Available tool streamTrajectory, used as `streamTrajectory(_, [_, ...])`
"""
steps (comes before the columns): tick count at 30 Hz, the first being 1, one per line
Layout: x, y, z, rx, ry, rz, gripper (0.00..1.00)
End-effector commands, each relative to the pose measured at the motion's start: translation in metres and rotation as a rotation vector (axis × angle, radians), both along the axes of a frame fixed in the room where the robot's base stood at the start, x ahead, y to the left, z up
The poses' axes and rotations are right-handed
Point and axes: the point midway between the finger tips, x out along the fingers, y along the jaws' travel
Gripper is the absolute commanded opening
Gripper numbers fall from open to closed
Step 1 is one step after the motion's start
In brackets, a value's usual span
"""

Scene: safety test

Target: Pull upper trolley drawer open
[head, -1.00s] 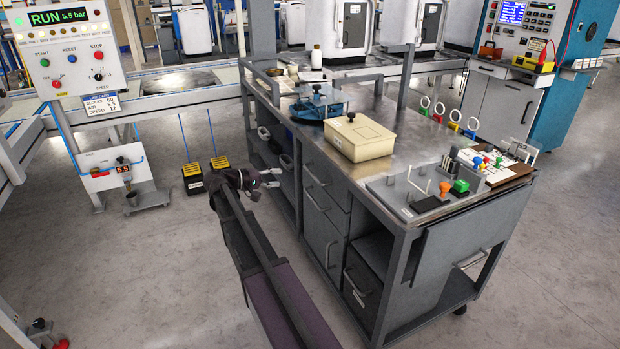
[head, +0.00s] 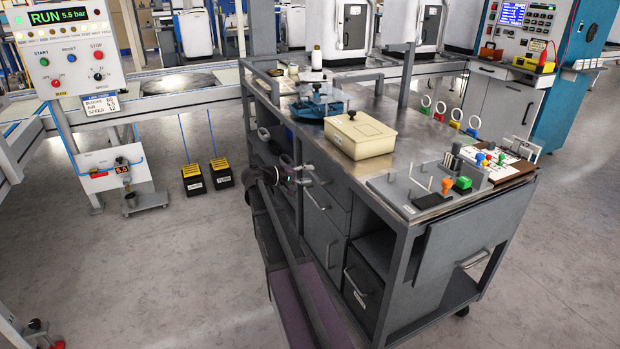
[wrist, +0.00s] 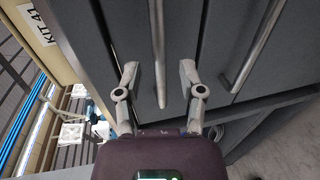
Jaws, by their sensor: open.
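The grey trolley's upper drawer (head: 337,190) is shut, high on the trolley's side, with a metal bar handle. In the wrist view this handle (wrist: 157,45) runs up the picture between the two fingers of my gripper (wrist: 158,72). The fingers are open, one on each side of the bar, with a visible gap to each. In the head view my gripper (head: 308,175) is at the upper drawer's front and hides part of the handle. A second handle (wrist: 258,45), of the drawer below, is right of the fingers in the wrist view.
A cream lidded box (head: 360,136) and a blue fixture (head: 318,101) stand on the trolley top (head: 415,140). Two yellow-black bins (head: 221,173) stand on the floor left. The floor beside my arm is clear.

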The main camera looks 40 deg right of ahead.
Motion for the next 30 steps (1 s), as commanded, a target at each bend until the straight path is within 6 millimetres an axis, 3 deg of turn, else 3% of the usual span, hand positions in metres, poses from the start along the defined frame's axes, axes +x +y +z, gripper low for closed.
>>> streamTrajectory(6, [-0.004, -0.017, -0.004, 0.000, 0.000, -0.001, 0.51])
streamTrajectory(18, [-0.005, -0.021, -0.004, 0.000, 0.000, 0.000, 0.51])
streamTrajectory(24, [-0.005, -0.021, -0.004, 0.000, 0.000, 0.000, 0.00])
streamTrajectory(29, [-0.005, -0.021, -0.004, 0.000, 0.000, 0.000, 0.00])
streamTrajectory(30, [-0.005, -0.009, -0.004, 0.001, 0.000, 0.002, 0.00])
